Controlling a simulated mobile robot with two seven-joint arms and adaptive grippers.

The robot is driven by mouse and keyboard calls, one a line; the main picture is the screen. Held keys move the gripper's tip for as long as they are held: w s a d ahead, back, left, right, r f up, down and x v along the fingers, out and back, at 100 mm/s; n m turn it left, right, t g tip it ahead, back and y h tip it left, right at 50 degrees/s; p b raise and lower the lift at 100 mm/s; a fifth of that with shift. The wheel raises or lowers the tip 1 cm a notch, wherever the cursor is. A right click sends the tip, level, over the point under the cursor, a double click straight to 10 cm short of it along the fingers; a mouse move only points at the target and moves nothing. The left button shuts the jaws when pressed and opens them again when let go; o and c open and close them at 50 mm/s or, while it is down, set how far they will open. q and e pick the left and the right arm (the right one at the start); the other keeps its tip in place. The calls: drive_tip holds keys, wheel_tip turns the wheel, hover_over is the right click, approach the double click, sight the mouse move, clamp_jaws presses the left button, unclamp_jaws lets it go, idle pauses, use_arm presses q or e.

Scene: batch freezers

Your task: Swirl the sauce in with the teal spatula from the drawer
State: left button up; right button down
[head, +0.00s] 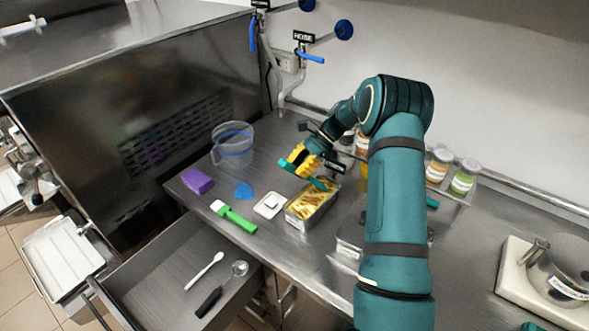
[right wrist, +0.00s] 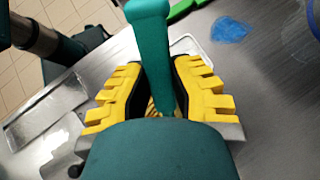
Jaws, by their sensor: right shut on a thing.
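My right gripper (head: 301,160), with yellow ridged fingers, is shut on the teal spatula (right wrist: 150,45). In the head view the spatula's teal end (head: 320,184) reaches down to the top of a metal pan (head: 303,222). The pan holds a yellow mass with darker streaks. I cannot tell how deep the spatula tip goes, or whether it touches the mass. The drawer (head: 150,272) is open at lower left and holds a white spoon (head: 204,271) and a black-handled scoop (head: 221,290). My left gripper is not in view.
Left of the pan are a small white tray (head: 262,212), a green-handled spatula (head: 235,217), a blue patch (head: 243,190), a purple block (head: 197,181) and a clear jug (head: 232,143). Jars (head: 464,178) stand behind my arm. A scale with a bowl (head: 562,270) is at right.

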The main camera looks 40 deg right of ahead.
sight(288, 171)
drive_tip(key=a, duration=0.1)
drive_tip(key=s+a+r+p, duration=0.1)
drive_tip(key=a, duration=0.1)
drive_tip(key=a+r+p, duration=0.1)
drive_tip(key=shift+s+a+r, duration=0.25)
drive_tip(key=shift+s+a, duration=0.05)
drive_tip(key=shift+s, duration=0.05)
wheel_tip(288, 171, up, 6)
idle(1.0)
